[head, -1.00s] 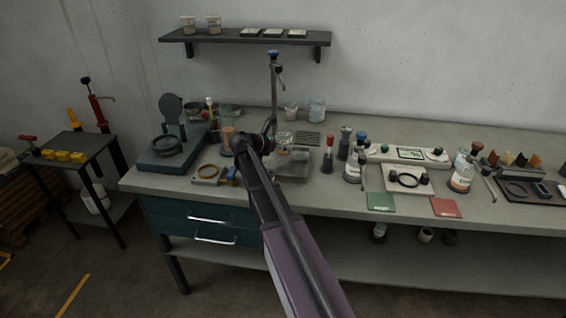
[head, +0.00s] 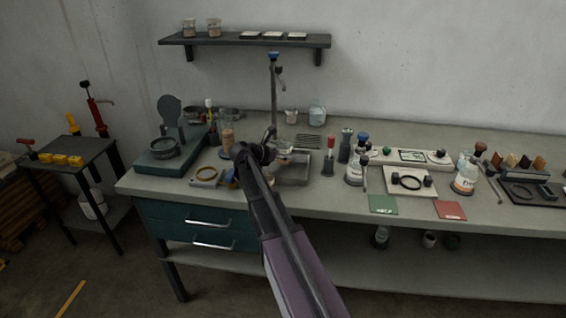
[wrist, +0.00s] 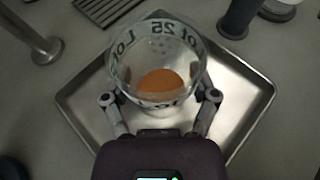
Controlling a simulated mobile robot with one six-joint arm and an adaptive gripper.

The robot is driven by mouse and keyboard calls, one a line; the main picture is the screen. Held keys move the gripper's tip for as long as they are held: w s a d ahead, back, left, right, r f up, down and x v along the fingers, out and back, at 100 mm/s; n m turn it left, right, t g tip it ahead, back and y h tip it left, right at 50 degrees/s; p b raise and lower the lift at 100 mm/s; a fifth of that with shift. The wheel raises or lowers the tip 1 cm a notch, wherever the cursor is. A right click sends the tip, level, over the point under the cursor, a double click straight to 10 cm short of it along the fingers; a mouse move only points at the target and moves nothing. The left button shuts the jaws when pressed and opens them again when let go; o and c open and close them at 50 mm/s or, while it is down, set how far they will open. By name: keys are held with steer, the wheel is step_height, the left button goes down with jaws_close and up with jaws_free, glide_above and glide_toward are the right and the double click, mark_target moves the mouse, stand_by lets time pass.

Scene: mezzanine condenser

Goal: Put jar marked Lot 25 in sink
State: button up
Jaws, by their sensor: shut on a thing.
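A clear glass jar (wrist: 160,58) marked "Lot 25" in dark letters fills the middle of the wrist view, with orange contents at its bottom. My gripper (wrist: 158,98) is shut on it, one finger on each side. The jar is inside the outline of the square metal sink (wrist: 240,100), seen from above. In the head view my gripper (head: 268,150) is at the back part of the sink (head: 293,180), with the jar (head: 283,150) partly hidden by my arm. I cannot tell whether the jar's base touches the sink floor.
A tall faucet post (head: 274,90) stands behind the sink; its base shows in the wrist view (wrist: 46,50). A slotted drain plate (head: 309,140) lies behind to the right.

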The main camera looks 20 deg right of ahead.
steer(key=shift+f+b, duration=0.65)
steer(key=shift+f, duration=0.3)
steer(key=shift+f, duration=0.15)
steer(key=o, duration=1)
steer(key=shift+o, duration=0.2)
steer(key=shift+r, duration=0.25)
steer(key=p+v, duration=0.4)
steer(key=v, duration=0.8)
steer(key=shift+f+p, duration=0.1)
steer(key=shift+p, duration=0.25)
